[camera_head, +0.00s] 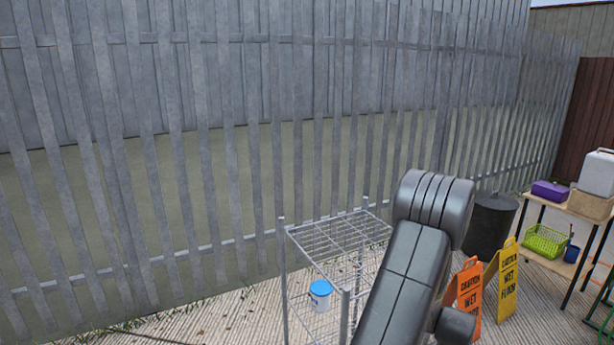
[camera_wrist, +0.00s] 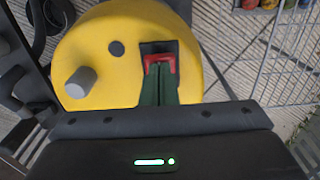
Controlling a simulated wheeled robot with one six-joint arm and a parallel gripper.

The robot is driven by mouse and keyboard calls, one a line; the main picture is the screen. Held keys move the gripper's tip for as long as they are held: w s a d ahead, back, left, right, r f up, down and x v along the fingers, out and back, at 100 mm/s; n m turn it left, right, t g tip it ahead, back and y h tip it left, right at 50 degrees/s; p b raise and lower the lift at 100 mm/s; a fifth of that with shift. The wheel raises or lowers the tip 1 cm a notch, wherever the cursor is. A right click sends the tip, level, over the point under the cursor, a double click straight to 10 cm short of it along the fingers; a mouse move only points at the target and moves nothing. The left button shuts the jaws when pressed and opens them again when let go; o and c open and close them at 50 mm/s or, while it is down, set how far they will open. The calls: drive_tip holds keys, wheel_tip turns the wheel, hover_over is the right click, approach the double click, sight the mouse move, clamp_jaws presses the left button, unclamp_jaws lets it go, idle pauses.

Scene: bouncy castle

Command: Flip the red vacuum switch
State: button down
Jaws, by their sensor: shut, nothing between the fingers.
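The red switch (camera_wrist: 161,58) sits in a dark recess on the round yellow top of the vacuum (camera_wrist: 105,60) in the wrist view. My gripper (camera_wrist: 159,68) is shut, its two dark green fingers together and empty. The fingertips lie over the lower part of the switch and hide some of it. I cannot tell whether they touch it or which way the switch is set. A grey knob (camera_wrist: 81,82) and a dark round hole are left of the switch. In the head view the vacuum and my gripper are not visible.
A wire rack (camera_head: 338,238) stands beside my arm, with a white and blue bucket (camera_head: 320,294) in it. Orange (camera_head: 468,292) and yellow (camera_head: 503,280) wet-floor signs, a dark bin (camera_head: 490,225) and a loaded table (camera_head: 570,205) are at right. A metal fence (camera_head: 200,150) runs behind.

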drive_tip(key=shift+f+b, duration=0.3)
drive_tip(key=shift+f, duration=0.1)
drive_tip(key=shift+r+p, duration=1.9)
drive_tip(key=shift+r, duration=1.65)
drive_tip(key=shift+f, duration=0.15)
